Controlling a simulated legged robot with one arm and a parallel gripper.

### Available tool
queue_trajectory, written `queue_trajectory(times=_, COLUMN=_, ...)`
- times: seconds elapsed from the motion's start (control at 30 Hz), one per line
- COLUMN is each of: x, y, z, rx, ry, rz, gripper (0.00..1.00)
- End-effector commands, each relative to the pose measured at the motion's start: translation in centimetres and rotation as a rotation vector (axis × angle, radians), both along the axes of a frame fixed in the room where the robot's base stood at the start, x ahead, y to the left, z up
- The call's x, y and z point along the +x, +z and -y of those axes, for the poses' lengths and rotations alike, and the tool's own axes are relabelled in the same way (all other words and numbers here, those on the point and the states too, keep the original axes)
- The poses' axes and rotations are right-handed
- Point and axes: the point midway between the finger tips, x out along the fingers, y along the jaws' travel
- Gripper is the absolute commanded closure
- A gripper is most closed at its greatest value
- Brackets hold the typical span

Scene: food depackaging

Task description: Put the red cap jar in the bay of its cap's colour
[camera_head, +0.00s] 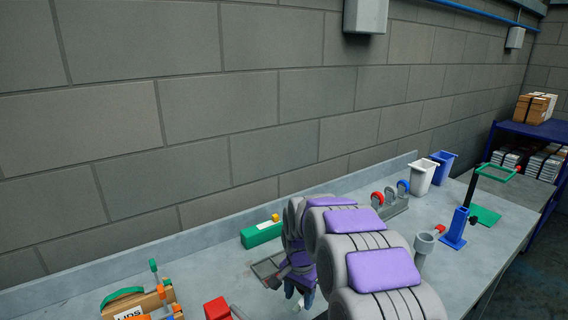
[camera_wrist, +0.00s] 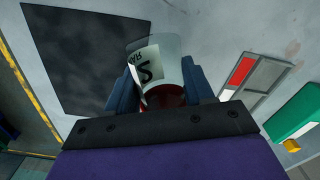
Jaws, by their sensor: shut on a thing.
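The jar (camera_wrist: 168,62) is clear, with a white label bearing a dark letter, and its red cap (camera_wrist: 165,97) is nearest my palm in the wrist view. My gripper (camera_wrist: 160,85) is shut on the jar, with one dark finger on each side. A flat marked panel (camera_wrist: 250,78) with a red field (camera_wrist: 241,70) and grey and pale fields lies to the right of the jar, apart from it. In the head view my gripper (camera_head: 300,286) is low over the bench, and I cannot make out the jar clearly there.
A green box (camera_head: 262,233) with a yellow knob stands behind my gripper. A box marked LIDS (camera_head: 135,303) and a red block (camera_head: 217,308) are at left. A dark mat (camera_wrist: 80,50) lies left in the wrist view. White and blue bins (camera_head: 422,178) stand farther right.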

Motion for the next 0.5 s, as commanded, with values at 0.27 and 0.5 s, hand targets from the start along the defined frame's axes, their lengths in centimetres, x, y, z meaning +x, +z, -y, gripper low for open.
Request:
queue_trajectory(times=0.27, x=-1.6, y=-2.3, z=6.7, rx=0.0, ry=0.368, rz=-0.004, gripper=0.84)
queue_trajectory(times=0.5, x=-2.8, y=-3.3, z=9.6, rx=0.001, ry=0.569, rz=-0.004, gripper=0.84)
